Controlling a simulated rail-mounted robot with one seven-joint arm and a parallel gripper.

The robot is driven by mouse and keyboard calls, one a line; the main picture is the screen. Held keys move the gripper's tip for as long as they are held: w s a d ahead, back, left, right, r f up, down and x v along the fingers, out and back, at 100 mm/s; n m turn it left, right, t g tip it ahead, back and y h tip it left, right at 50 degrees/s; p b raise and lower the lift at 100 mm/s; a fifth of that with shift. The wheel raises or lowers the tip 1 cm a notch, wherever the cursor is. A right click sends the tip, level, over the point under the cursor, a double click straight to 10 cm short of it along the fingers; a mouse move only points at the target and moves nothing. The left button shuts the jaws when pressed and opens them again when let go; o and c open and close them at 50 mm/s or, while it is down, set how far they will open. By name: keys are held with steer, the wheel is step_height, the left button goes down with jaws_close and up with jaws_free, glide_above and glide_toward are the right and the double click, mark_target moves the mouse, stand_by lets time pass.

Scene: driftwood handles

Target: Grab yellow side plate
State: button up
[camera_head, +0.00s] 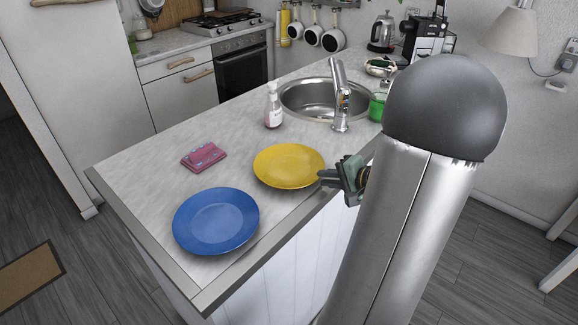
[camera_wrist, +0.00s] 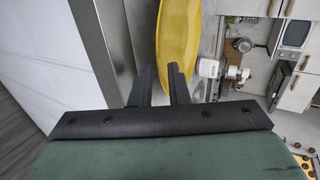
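The yellow side plate (camera_head: 289,165) lies flat on the grey counter, near its front edge, in the head view. My gripper (camera_head: 323,178) is at the plate's right rim, close to the counter edge. In the wrist view the yellow plate (camera_wrist: 179,35) shows nearly edge-on just beyond the fingertips. My gripper (camera_wrist: 160,68) is open there, with a gap between its two dark fingers. The right finger overlaps part of the plate in that view. I cannot tell whether the rim is between the fingers or touched.
A blue plate (camera_head: 216,221) lies to the left of the yellow one. A folded pink cloth (camera_head: 204,157) lies behind them. A soap bottle (camera_head: 273,106), a sink (camera_head: 310,97) with a faucet (camera_head: 340,100) and a green cup (camera_head: 377,107) stand farther back.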

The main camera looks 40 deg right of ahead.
mark_target(317, 186)
steer(key=x, duration=0.3)
steer(key=shift+w+a, duration=0.2)
steer(key=shift+c, duration=0.3)
jaws_close()
